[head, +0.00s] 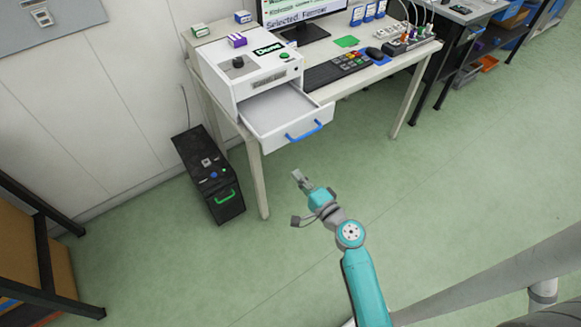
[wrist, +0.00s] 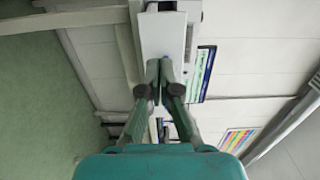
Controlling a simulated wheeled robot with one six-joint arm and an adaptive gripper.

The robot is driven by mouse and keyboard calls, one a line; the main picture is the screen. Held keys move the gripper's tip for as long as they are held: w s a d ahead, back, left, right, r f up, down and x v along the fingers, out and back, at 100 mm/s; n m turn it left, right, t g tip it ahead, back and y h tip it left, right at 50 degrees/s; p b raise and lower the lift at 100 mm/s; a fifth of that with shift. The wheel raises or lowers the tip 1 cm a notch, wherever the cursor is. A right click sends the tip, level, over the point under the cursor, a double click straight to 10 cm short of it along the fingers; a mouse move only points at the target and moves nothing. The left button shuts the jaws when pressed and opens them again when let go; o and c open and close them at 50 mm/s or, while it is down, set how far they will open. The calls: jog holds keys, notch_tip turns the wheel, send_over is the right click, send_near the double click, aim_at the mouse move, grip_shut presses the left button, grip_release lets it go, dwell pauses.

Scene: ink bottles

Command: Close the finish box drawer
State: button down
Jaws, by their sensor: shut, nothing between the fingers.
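The finish box (head: 247,66) is a white box labelled "Done" on the left end of the desk. Its drawer (head: 277,114) is pulled out toward the front, looks empty, and has a blue handle (head: 304,131) on its front. My gripper (head: 299,177) is below and in front of the drawer, apart from the handle. In the wrist view my gripper (wrist: 158,72) has its fingers together with nothing between them. A white surface, possibly the underside of the drawer (wrist: 163,35), shows beyond the fingertips.
The desk (head: 347,75) carries a keyboard (head: 337,68), a monitor (head: 300,14) and small boxes. A black computer tower (head: 212,178) stands on the floor left of the desk leg (head: 257,180). The green floor in front is clear.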

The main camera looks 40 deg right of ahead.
aim_at(270, 145)
jog(key=w, duration=1.2)
jog(key=shift+w, duration=0.35)
